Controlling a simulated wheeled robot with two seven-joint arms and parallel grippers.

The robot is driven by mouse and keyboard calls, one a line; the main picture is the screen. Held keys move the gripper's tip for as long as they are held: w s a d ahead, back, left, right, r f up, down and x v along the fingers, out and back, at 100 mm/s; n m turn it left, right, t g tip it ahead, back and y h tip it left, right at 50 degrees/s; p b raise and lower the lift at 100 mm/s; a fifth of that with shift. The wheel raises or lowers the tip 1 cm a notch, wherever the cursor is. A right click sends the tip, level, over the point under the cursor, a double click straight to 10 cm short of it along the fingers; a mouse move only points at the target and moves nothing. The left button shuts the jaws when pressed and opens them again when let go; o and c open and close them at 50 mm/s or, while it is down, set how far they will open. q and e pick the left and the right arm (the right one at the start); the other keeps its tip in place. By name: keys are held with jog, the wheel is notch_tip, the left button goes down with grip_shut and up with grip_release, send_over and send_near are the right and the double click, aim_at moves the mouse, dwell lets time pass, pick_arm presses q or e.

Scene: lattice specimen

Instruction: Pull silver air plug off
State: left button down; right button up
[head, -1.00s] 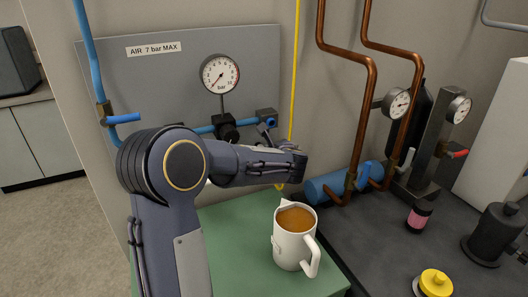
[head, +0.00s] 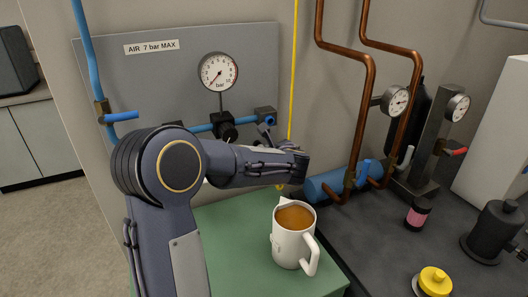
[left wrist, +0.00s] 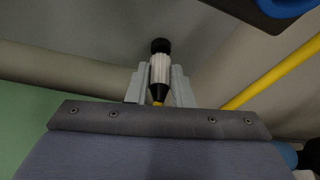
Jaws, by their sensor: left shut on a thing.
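My left gripper (left wrist: 160,85) is shut on the silver air plug (left wrist: 160,68), a ribbed silver body with black ends. A bit of yellow shows at its near end, between the fingers. Its far black end points away from me, and I see no fitting joined to it. In the head view my left gripper (head: 302,165) is in front of the wall, below and right of the blue-ended air outlet (head: 267,117). The plug is hidden there behind my gripper. My right gripper is not in view.
A yellow hose (head: 294,80) hangs beside the grey panel (head: 160,80). A white mug (head: 292,247) of brown drink stands on the green surface (head: 232,240) just below my gripper. Copper pipes (head: 370,90) and a blue cylinder (head: 328,183) are to the right.

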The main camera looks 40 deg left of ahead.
pick_arm(q)
jog(key=shift+d, duration=0.15)
jog(key=s+d, duration=0.1)
jog(key=s+d+b, duration=0.1)
jog(key=d, duration=0.1)
jog(key=shift+d, duration=0.2)
dwell(0.5)
